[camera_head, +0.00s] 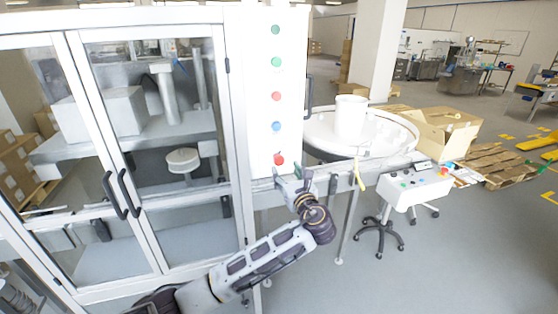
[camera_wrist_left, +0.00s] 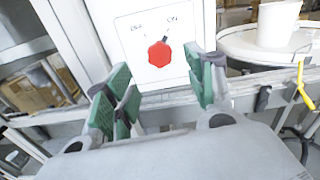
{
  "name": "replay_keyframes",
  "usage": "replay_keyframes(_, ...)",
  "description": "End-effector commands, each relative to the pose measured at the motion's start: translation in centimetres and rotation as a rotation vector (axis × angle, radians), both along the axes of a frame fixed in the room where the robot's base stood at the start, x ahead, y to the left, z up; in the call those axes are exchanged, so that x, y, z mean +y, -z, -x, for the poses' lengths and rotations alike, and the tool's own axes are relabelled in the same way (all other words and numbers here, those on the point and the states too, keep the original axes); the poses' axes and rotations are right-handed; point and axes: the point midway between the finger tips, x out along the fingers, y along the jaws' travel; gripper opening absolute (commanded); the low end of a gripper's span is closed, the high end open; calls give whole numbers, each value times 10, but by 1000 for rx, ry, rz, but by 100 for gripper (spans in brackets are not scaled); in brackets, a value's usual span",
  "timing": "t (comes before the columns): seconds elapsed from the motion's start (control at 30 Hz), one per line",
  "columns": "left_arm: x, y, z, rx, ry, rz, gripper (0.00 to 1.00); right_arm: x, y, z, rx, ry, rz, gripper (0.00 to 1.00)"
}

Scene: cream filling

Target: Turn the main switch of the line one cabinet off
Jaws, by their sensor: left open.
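The line one cabinet's white panel (camera_head: 262,70) shows in the head view. The red main switch (camera_head: 279,160) is the lowest control on it. In the left wrist view the switch is a red knob (camera_wrist_left: 159,54) on a white plate. Two small labels above it seem to read OFF on the left and ON on the right. Its dark pointer tilts up and right, toward the right label. My left gripper (camera_head: 292,181) is open just below and in front of the switch. In the wrist view its green-padded fingers (camera_wrist_left: 160,92) stand on either side of the knob, apart from it.
Green, red and blue buttons (camera_head: 276,96) run up the panel above the switch. A glass-doored enclosure (camera_head: 160,150) with black handles stands left. A round white table (camera_head: 390,135) and a control box on a wheeled stand (camera_head: 415,187) are right. A metal rail runs below the panel.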

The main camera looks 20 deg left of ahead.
Motion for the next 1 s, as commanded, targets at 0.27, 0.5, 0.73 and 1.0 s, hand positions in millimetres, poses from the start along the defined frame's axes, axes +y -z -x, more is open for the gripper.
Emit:
replay_keyframes(0.27,22,-1,-31,1,-2,-1,55,0,-9,0,0,0,0,40)
replay_keyframes(0.5,37,-2,-56,0,0,-1,55,1,-15,0,0,0,-1,40)
replay_keyframes(0.73,46,0,-68,1,0,0,55,5,-18,0,0,2,-5,40)
replay_keyframes(1.0,48,0,-71,1,0,1,55,6,-18,0,0,1,-6,40)
